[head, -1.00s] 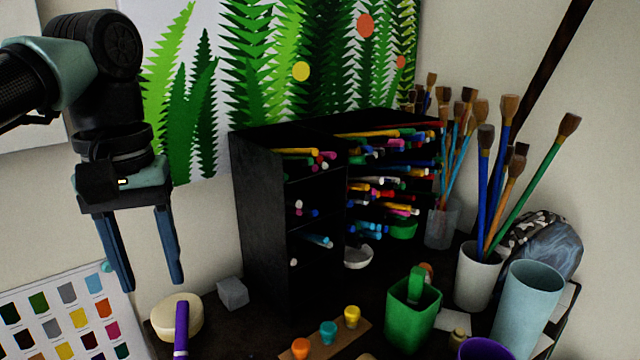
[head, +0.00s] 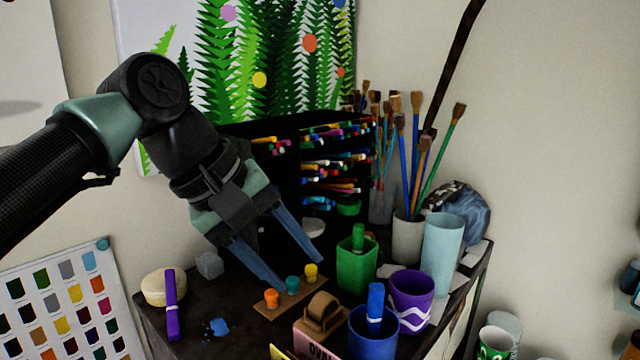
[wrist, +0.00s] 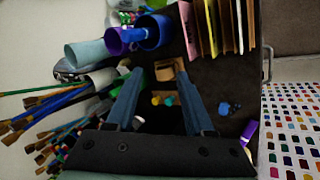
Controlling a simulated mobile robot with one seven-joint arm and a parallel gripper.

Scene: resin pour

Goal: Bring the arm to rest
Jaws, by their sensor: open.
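My gripper (head: 292,262) is open and empty in the head view. Its two blue fingers point down and to the right, above the dark table (head: 215,300), in front of the black marker rack (head: 290,185). In that view the fingertips overlap the small wooden strip (head: 270,310) with orange, teal and yellow pots. In the wrist view the gripper (wrist: 160,85) has its fingers well apart with nothing between them but the strip's pots beyond. I cannot tell the exact height of the fingertips above the table.
A green container (head: 357,268), a blue cup (head: 374,335), a purple cup (head: 411,300), a pale teal cup (head: 441,245) and a cup of brushes (head: 408,240) crowd the right side. A purple marker (head: 171,310) and blue spill (head: 216,327) lie at the left.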

